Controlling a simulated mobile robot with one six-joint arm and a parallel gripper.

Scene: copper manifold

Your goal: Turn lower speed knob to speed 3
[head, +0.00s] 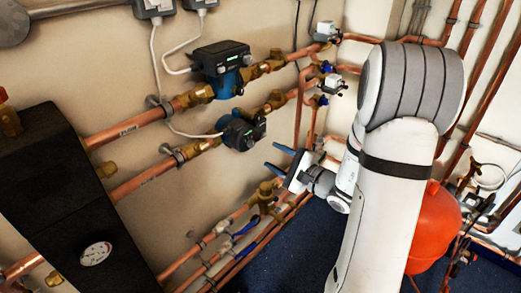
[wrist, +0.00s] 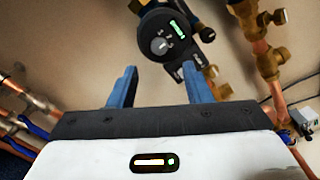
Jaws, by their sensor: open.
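The lower pump (head: 243,131), dark with a small lit green display, sits on the lower of two copper pipes on the wall. In the wrist view its round dark face (wrist: 168,35) shows at the top centre, with green lit marks and a grey speed knob (wrist: 160,45). The knob's setting is too small to read. My gripper (head: 278,158) is open and empty, below and to the right of the lower pump, apart from it. In the wrist view its two blue fingers (wrist: 160,77) stand apart, with the knob above and between them.
The upper pump (head: 222,66) sits on the upper pipe. A black box with a gauge (head: 96,253) stands at the left. Brass valves and copper pipes (head: 265,195) run below my gripper. A red tank (head: 433,228) stands at the right behind my arm.

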